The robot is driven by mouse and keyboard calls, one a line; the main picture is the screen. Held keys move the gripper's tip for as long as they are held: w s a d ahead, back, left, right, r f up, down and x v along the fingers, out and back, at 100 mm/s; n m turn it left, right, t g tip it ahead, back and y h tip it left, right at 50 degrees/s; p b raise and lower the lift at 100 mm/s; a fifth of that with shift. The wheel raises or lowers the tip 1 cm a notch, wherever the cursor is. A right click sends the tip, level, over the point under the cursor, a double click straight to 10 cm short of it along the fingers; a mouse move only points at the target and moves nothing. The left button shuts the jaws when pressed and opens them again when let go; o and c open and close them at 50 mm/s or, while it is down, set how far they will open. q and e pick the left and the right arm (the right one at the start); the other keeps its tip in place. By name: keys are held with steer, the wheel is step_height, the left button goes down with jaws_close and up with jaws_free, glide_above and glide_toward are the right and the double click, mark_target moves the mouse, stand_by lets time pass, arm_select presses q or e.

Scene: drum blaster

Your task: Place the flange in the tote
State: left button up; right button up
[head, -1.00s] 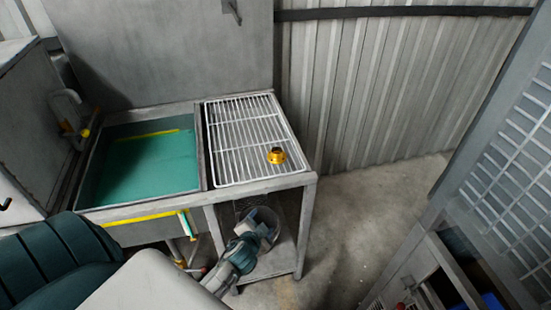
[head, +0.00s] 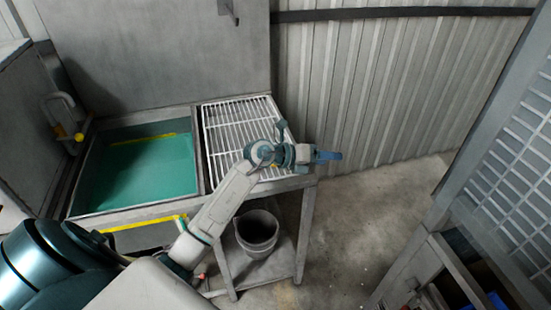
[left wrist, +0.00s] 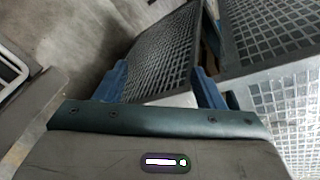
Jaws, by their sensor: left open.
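My left gripper (head: 327,155) is over the right edge of the wire rack (head: 222,130), with its fingers pointing right. In the left wrist view its two blue fingers (left wrist: 158,72) stand apart with nothing between them. I cannot make out a tote for certain. A blue patch (head: 497,301) shows inside the open cabinet at lower right. My right gripper is not in view.
A sink with a green basin (head: 150,170) is left of the rack. A grey bucket (head: 257,232) stands on the shelf below. A cabinet with grid panels (head: 515,150) is at right; the floor (head: 365,215) between is clear.

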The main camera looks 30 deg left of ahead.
arm_select(q)
steer(key=a+g+y, duration=0.6)
steer(key=a+y, duration=0.4)
steer(key=a, duration=0.8)
steer(key=x, duration=0.2)
steer(key=p+x, duration=0.1)
steer(key=x, duration=0.2)
steer(key=shift+s+f, duration=0.1)
steer(key=shift+s, duration=0.1)
steer(key=shift+w+f+p, duration=0.1)
steer(key=shift+f+p, duration=0.1)
steer(key=shift+p, duration=0.15)
steer(key=p+x, duration=0.1)
steer(key=x, duration=0.2)
steer(key=shift+a+f+p, duration=0.2)
steer(key=shift+f+p, duration=0.05)
steer(key=shift+p, duration=0.15)
steer(key=shift+w+f, duration=0.25)
steer(key=shift+f, duration=0.4)
steer(key=shift+c, duration=1.1)
steer(key=c, duration=1.1)
steer(key=shift+r, duration=0.1)
jaws_close()
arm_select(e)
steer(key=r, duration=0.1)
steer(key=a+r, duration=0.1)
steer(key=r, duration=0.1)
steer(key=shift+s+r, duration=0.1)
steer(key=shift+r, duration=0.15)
